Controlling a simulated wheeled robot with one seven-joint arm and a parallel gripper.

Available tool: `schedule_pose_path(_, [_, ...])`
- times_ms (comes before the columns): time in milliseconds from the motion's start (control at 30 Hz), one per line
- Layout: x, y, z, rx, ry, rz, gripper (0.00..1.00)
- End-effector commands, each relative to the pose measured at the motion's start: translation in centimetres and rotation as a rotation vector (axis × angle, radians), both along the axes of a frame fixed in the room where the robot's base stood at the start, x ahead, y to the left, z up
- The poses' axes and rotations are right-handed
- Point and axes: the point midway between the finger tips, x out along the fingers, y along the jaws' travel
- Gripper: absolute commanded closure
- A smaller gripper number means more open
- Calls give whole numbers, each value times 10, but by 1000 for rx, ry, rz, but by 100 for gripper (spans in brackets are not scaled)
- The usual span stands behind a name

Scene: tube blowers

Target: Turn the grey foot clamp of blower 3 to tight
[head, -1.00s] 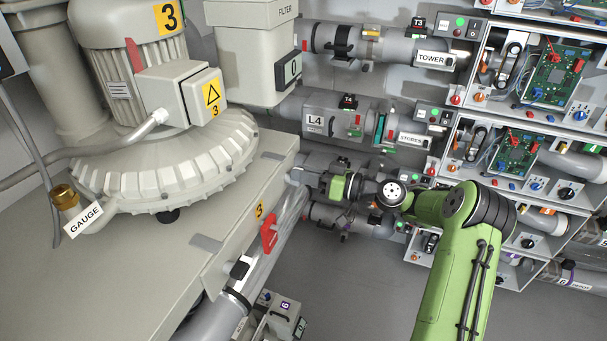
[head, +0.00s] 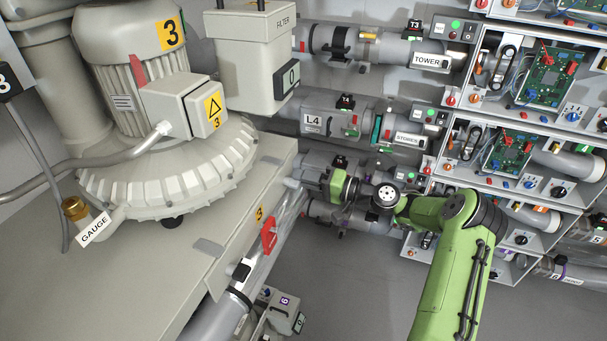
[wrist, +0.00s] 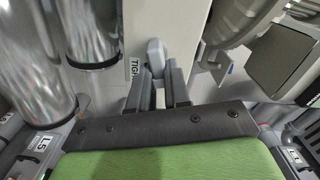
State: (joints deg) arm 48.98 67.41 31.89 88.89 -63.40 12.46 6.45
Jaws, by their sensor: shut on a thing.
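Blower 3 (head: 150,165) is the large beige machine at the left of the head view, marked with a yellow 3. In the wrist view, a small grey lever (wrist: 155,52), which looks like the foot clamp, stands between the fingers of my gripper (wrist: 158,88). The fingers are closed on it. A label (wrist: 132,42) reading "TIG…" is just left of the lever, partly cut off by the finger. In the head view my gripper (head: 318,182) is beyond the right edge of the blower's bench, and the clamp is hidden there.
In the head view, a red handle (head: 269,236) is on the pipe beside the bench. Racks of circuit boards (head: 540,75) stand at right.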

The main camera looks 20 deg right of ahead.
Motion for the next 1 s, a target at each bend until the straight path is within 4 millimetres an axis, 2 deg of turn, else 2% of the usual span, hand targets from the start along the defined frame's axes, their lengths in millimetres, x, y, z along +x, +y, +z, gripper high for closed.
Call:
schedule_pose_path(400, [1,-1,-5,151,210,0,100])
schedule_pose_path(1000, [1,-1,-7,191,267,-2,100])
